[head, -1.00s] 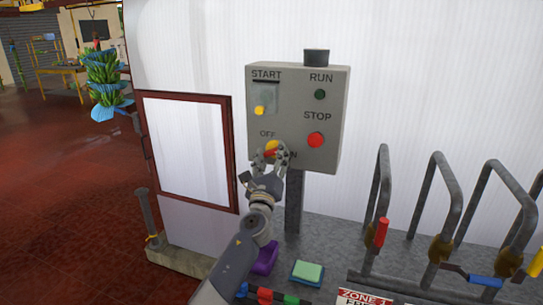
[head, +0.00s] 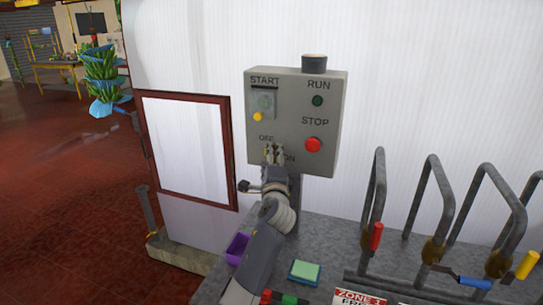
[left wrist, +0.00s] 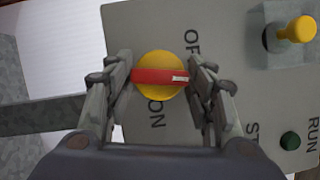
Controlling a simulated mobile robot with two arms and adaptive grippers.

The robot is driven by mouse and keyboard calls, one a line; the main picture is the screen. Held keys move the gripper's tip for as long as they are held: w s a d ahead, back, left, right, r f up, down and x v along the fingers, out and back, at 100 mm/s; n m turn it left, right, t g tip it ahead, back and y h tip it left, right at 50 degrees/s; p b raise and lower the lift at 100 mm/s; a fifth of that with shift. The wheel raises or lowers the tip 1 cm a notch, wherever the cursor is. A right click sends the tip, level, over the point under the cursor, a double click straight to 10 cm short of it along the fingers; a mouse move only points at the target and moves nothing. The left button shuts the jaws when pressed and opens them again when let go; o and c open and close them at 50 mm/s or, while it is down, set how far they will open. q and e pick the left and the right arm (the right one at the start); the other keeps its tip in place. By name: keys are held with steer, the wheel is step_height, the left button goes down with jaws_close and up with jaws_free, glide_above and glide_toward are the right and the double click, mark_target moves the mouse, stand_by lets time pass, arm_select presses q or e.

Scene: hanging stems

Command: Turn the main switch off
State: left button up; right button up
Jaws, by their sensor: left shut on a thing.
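The main switch is a yellow round knob with a red bar (left wrist: 158,77), on the grey control box (head: 325,160) between the OFF and ON labels. In the left wrist view the bar lies across the picture. Its white mark points right, the box's upward direction, with OFF above right and ON below. My left gripper (left wrist: 160,78) is shut on the bar, one finger at each end. In the head view my left gripper (head: 273,153) covers the switch at the box's lower left. My right gripper is not in view.
The box also has a yellow START lever (head: 258,117), a green RUN lamp (head: 317,101) and a red STOP button (head: 313,145). Several bent metal handles (head: 376,200) stand at the right. A purple tray (head: 237,248) and a green-topped block (head: 306,272) are on the counter below.

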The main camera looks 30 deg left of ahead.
arm_select(q)
steer(key=shift+r+n+g+p, duration=0.15)
steer(key=shift+n+g+p, duration=0.15)
steer(key=shift+n+p, duration=0.5)
steer(key=shift+n, duration=0.4)
steer(key=o, duration=1.1)
steer(key=shift+w, duration=0.1)
steer(key=shift+c, duration=0.2)
steer(key=v, duration=1.2)
steer(key=shift+h, duration=0.3)
